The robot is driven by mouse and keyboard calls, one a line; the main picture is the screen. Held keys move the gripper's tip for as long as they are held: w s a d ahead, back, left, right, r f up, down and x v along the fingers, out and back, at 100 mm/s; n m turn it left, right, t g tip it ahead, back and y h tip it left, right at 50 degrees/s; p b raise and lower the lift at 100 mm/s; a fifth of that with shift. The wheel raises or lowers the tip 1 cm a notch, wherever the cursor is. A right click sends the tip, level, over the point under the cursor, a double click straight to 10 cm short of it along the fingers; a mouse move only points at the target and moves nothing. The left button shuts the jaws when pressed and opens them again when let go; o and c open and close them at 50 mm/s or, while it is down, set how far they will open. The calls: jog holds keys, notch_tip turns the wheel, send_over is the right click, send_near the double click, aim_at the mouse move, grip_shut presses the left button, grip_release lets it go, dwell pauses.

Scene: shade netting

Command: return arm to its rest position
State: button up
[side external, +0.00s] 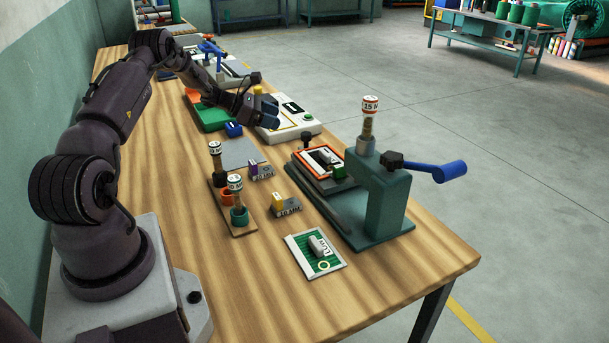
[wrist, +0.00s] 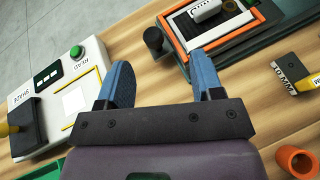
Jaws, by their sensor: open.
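My gripper (side external: 268,112) hangs above the table in the side external view, near the white device with a green button. In the wrist view its two blue fingers (wrist: 162,85) stand wide apart with bare wood between them, so it is open and empty. My dark arm reaches over from its base at the table's near left end.
The white reader (side external: 290,117) lies below and beside my gripper. A green press (side external: 380,195) with a blue handle stands at the right edge. A rack with labelled cylinders (side external: 233,205), small blocks (side external: 285,205) and a green card (side external: 313,262) lie nearer.

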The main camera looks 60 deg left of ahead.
jog(key=w+d+r+m+g+h, duration=0.1)
jog(key=d+r+m+g, duration=0.2)
jog(key=d+r+m, duration=0.45)
jog(key=w+d+r+m+g, duration=0.1)
jog(key=d+r+m+g, duration=0.2)
jog(key=d+r+m, duration=0.7)
jog(key=s+d+r+m+g+y, duration=0.1)
jog(key=s+d+r+m, duration=0.1)
jog(key=s+d, duration=0.45)
jog(key=s+d+r+m+g+y, duration=0.1)
jog(key=s+d+r, duration=0.2)
jog(key=d, duration=0.7)
jog(key=s+d+m+t+y, duration=0.1)
jog(key=s+d+m+y, duration=0.2)
jog(key=s+d+m, duration=0.3)
jog(key=s+m, duration=0.5)
jog(key=s, duration=0.3)
jog(key=shift+s+d+f, duration=0.15)
jog(key=shift+s+f, duration=0.1)
jog(key=shift+s, duration=0.1)
